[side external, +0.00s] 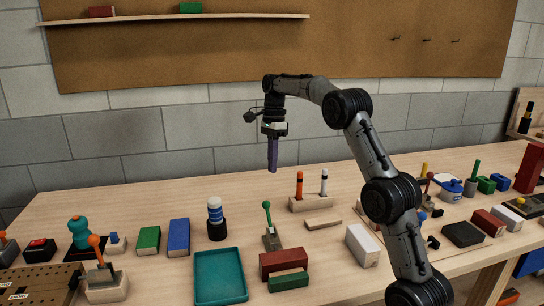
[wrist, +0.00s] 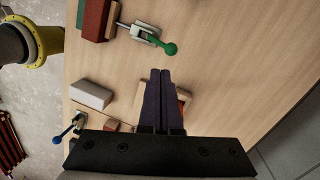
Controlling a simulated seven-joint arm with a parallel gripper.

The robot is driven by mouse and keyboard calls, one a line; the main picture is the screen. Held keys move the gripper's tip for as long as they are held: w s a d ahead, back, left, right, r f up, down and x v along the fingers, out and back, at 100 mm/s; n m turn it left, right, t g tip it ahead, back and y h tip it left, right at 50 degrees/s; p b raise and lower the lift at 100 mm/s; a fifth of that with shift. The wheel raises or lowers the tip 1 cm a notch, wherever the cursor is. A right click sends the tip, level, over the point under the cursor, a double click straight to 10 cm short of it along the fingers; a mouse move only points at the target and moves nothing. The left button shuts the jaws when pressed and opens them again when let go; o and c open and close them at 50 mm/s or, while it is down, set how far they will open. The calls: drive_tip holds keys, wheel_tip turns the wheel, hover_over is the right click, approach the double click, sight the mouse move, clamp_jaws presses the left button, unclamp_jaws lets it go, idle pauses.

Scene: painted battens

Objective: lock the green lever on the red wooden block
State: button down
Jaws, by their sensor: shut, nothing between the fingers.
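The green lever (side external: 266,206) has a round green knob and stands nearly upright from a small metal clamp base (side external: 271,240). The base is just behind the red wooden block (side external: 282,262); a green block lies along its front. In the wrist view the lever's green knob (wrist: 170,49) is up and slightly right of the fingertips, and the red block (wrist: 96,20) is at upper left. I cannot tell whether the base is fixed to the block. My gripper (side external: 272,170) hangs fingers-down, well above the table, shut and empty; its closed fingertips (wrist: 161,72) point towards the table.
A marker holder (side external: 311,203) with two markers stands behind and right of the lever. A wooden strip (side external: 323,223) and white block (side external: 362,245) lie right. A teal tray (side external: 220,277) and dark-based bottle (side external: 216,219) are left. The air around my gripper is clear.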

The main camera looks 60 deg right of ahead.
drive_tip(key=shift+w+d+r, duration=0.15)
drive_tip(key=shift+d+r, duration=0.1)
drive_tip(key=shift+r, duration=0.2)
drive_tip(key=shift+w+d+r, duration=0.15)
drive_tip(key=shift+d+r, duration=0.05)
drive_tip(key=shift+r, duration=0.25)
